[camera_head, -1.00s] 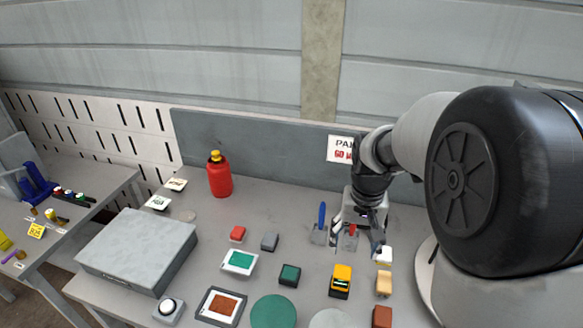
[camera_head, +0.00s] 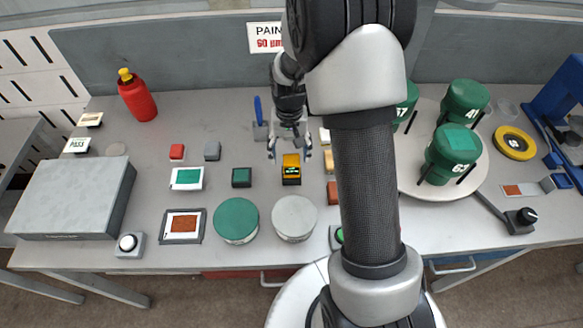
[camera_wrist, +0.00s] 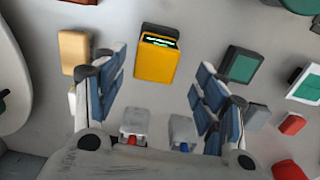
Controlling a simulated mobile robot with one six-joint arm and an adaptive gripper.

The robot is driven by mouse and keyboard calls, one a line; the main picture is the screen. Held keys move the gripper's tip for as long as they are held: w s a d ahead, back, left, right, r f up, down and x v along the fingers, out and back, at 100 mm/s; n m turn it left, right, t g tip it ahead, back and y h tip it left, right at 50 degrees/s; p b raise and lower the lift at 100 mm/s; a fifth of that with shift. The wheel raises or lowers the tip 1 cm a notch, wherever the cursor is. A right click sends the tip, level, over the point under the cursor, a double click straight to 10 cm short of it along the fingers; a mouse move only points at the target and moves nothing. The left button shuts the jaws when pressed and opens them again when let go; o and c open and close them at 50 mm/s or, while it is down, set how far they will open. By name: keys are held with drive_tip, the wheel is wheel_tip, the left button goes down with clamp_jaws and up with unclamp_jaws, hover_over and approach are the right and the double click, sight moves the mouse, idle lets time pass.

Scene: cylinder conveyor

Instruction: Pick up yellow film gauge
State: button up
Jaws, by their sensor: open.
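The yellow film gauge (camera_head: 291,170) is a small yellow block with a dark top and a lit greenish display. It lies on the grey table. In the wrist view the gauge (camera_wrist: 157,58) is beyond the fingertips, slightly left of the middle of the gap. My gripper (camera_head: 289,152) is open and empty, just behind the gauge in the head view. In the wrist view its blue-padded fingers (camera_wrist: 160,75) are spread wide, and the gauge appears apart from both of them.
A dark green block (camera_head: 242,177) and a tan block (camera_head: 328,160) flank the gauge. A blue-handled tool (camera_head: 259,112) stands behind. Green numbered cylinders (camera_head: 453,150) stand on a round plate at right.

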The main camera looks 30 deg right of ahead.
sight(291, 159)
drive_tip(key=shift+s+d+f+b, duration=0.15)
drive_tip(key=shift+f+b, duration=0.8)
drive_tip(key=shift+f, duration=1.75)
drive_tip(key=shift+c, duration=0.4)
drive_tip(key=c, duration=1.1)
drive_tip(key=shift+r, duration=0.15)
wheel_tip(291, 159, up, 20)
drive_tip(key=p, duration=0.5)
